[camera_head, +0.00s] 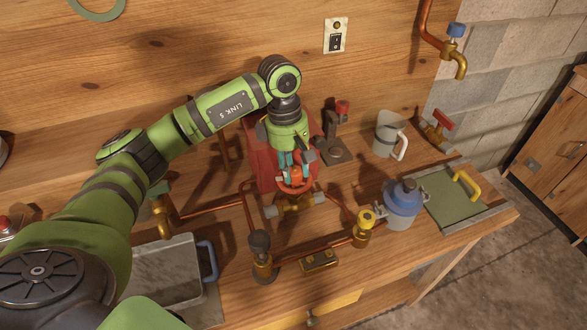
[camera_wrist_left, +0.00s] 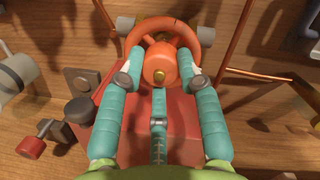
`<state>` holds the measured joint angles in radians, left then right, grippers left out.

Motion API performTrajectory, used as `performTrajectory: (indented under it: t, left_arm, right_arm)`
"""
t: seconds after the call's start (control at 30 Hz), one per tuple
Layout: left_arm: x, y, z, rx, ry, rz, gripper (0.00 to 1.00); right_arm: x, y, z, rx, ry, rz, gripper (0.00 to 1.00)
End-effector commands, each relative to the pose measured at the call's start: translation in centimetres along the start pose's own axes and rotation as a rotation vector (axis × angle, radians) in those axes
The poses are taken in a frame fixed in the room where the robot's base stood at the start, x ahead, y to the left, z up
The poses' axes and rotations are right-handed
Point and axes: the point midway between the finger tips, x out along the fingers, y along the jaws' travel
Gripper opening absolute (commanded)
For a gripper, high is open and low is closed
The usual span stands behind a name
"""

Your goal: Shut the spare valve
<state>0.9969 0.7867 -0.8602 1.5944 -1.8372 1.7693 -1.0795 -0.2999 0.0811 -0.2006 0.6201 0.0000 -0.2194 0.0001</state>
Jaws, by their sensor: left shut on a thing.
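A valve with an orange handwheel (camera_head: 296,187) and a brass body (camera_head: 300,204) sits in the copper pipework on the bench; the frames do not label it as the spare one. The handwheel (camera_wrist_left: 196,32) also shows at the top of the left wrist view, around an orange hub. My left gripper (camera_head: 291,172) reaches down to it from behind. Its teal fingers (camera_wrist_left: 161,72) are shut on the wheel, one on each side of the hub. The wheel's far side is partly hidden in the head view. My right gripper is not in view.
Nearby stand a dark-knobbed valve (camera_head: 260,243), a yellow-knobbed valve (camera_head: 365,222) and a red-topped stand (camera_head: 335,135). A grey tray (camera_head: 165,270) is front left.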

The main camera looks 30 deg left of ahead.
Motion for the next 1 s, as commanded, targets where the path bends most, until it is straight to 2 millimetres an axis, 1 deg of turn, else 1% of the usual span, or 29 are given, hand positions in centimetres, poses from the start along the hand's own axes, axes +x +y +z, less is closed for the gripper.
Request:
performTrajectory:
  t: [0.03, 0.07, 0.17, 0.37, 0.43, 0.6, 0.7, 0.93, 1.0]
  left_arm:
    - [0.5, -0.1, 0.1, 0.039, -0.004, -0.011, 0.00]
    - [0.5, -0.1, 0.1, 0.056, -0.003, -0.014, 0.00]
    - [0.3, -0.1, 0.2, 0.085, -0.004, -0.019, 0.00]
    - [0.3, -0.1, 0.2, 0.085, -0.005, -0.020, 0.00]
    - [0.4, -0.1, 0.2, 0.103, -0.004, -0.023, 0.00]
    - [0.6, -0.1, 0.2, 0.246, -0.004, -0.044, 0.00]
    - [0.4, -0.1, 0.2, 0.293, -0.006, -0.052, 0.00]
    - [0.4, -0.1, 0.2, 0.297, -0.006, -0.055, 0.00]
    - [0.5, -0.1, 0.2, 0.317, -0.006, -0.057, 0.00]
  right_arm:
    - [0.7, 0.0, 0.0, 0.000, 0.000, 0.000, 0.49]
    - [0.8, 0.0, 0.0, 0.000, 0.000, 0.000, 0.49]
    - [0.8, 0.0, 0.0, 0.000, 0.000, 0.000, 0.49]
    - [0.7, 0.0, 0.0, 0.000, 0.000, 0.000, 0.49]
    - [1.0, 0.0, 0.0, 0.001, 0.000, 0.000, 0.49]
    - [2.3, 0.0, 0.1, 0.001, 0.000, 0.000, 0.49]
    - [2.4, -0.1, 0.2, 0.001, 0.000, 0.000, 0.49]
    - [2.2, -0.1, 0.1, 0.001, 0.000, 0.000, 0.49]
    - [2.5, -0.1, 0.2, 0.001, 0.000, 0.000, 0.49]
